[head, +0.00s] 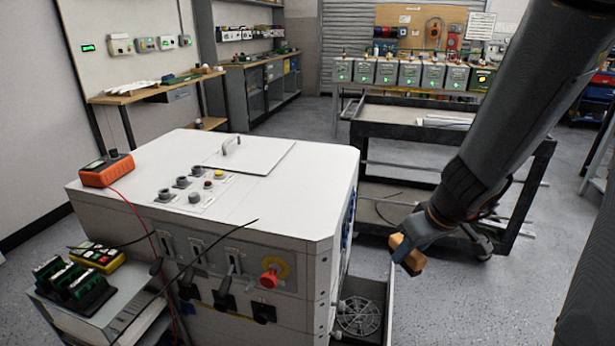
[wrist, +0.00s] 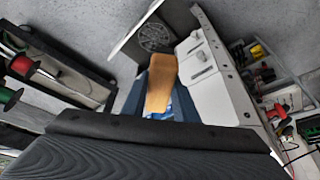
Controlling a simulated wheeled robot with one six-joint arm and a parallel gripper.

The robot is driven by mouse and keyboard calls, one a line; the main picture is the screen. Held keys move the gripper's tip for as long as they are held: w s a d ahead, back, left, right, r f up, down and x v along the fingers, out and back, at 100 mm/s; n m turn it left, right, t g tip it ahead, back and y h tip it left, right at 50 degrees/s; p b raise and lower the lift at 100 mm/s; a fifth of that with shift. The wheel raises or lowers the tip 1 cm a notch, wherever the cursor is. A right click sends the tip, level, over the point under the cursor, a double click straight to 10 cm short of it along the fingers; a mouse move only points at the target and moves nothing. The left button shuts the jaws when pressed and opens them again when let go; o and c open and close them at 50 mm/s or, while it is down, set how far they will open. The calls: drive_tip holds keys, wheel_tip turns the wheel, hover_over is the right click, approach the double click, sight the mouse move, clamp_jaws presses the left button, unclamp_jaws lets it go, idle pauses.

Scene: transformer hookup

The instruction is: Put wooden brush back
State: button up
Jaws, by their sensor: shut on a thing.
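The wooden brush shows as an orange-brown wooden block (head: 407,254) at the end of my arm in the head view. My gripper (head: 408,240) is shut on it, to the right of the white cabinet and above the floor. In the wrist view the wooden brush (wrist: 161,84) stands out between the blue-grey fingers of my gripper (wrist: 160,100). The bristles cannot be made out. The brush is held clear of the cabinet's side.
The white transformer cabinet (head: 270,195) carries an orange meter (head: 107,170) on top. An open panel with a round fan grille (head: 358,316) is low at its right. A dark cart (head: 450,146) stands behind my gripper. A small side table (head: 105,305) is at the left front.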

drive_tip(key=a+r+n+y+p, duration=0.1)
drive_tip(key=a+r+p, duration=0.2)
drive_tip(key=r+p, duration=0.35)
drive_tip(key=a+r+n+p, duration=0.1)
drive_tip(key=a+r+p, duration=0.1)
drive_tip(key=r+p, duration=0.4)
drive_tip(key=a+r+n+g+y+p, duration=0.1)
drive_tip(key=a+r+n, duration=0.2)
drive_tip(key=a, duration=0.5)
drive_tip(key=w+a+r+n+g+y, duration=0.1)
drive_tip(key=a+r+n, duration=0.3)
drive_tip(key=a, duration=0.4)
drive_tip(key=shift+w+a+r+n+g+p, duration=0.2)
drive_tip(key=shift+w+n+g+p, duration=0.15)
drive_tip(key=shift+n, duration=0.35)
drive_tip(key=shift+w, duration=0.1)
